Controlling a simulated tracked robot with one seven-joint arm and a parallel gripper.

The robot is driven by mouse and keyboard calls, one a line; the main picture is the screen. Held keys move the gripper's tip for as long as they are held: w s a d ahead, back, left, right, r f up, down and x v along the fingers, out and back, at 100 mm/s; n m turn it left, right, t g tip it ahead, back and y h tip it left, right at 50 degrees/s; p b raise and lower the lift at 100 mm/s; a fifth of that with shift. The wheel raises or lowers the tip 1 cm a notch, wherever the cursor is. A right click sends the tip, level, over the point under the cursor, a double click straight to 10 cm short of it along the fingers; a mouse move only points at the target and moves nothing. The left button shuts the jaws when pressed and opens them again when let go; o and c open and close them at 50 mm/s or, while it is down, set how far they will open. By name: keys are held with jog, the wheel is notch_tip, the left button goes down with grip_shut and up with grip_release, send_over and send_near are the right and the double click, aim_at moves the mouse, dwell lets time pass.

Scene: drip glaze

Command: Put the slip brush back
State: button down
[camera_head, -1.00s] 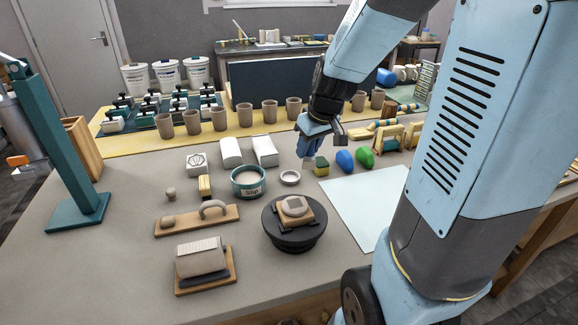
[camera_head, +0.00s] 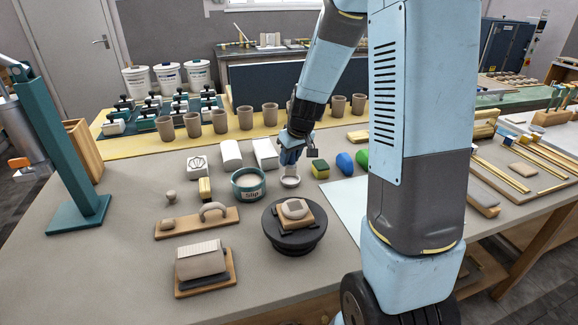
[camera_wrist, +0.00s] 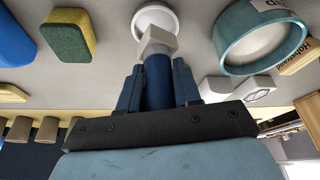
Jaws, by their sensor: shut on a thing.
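My gripper (camera_head: 292,153) is shut on the slip brush, which has a dark blue body (camera_wrist: 158,82) and a pale, blocky end (camera_wrist: 157,42). The brush points down, with its pale end over or just behind the small white dish (camera_head: 290,182). The dish also shows in the wrist view (camera_wrist: 155,17), partly covered by that end. I cannot tell whether they touch. The teal slip pot (camera_head: 248,185), labelled "Slip" and filled with pale liquid, stands left of the dish. It also shows in the wrist view (camera_wrist: 232,40).
A yellow-green sponge (camera_head: 320,168) and blue (camera_head: 345,163) and green lumps stand right of the dish. White blocks (camera_head: 265,153) stand behind the pot. A dark turntable (camera_head: 294,236) with a clay piece is in front. Several clay cups (camera_head: 245,117) line the back.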

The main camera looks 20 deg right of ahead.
aim_at(289, 165)
jog(key=shift+w+a+f, duration=0.1)
jog(key=shift+w+f, duration=0.2)
jog(key=shift+f, duration=1.5)
jog(key=c, duration=0.8)
grip_release()
jog(key=v, duration=1.2)
jog(key=s+r+m, duration=0.1)
jog(key=s+r, duration=0.3)
jog(key=s, duration=0.4)
jog(key=s+r+m+t, duration=0.1)
jog(key=s+r, duration=0.4)
jog(key=s, duration=0.3)
jog(key=s+a+r+m+h, duration=0.1)
jog(key=s+r, duration=0.3)
jog(key=s, duration=0.4)
jog(key=shift+s+r+m+t, duration=0.3)
jog(key=shift+s+r, duration=0.05)
jog(key=shift+s, duration=0.05)
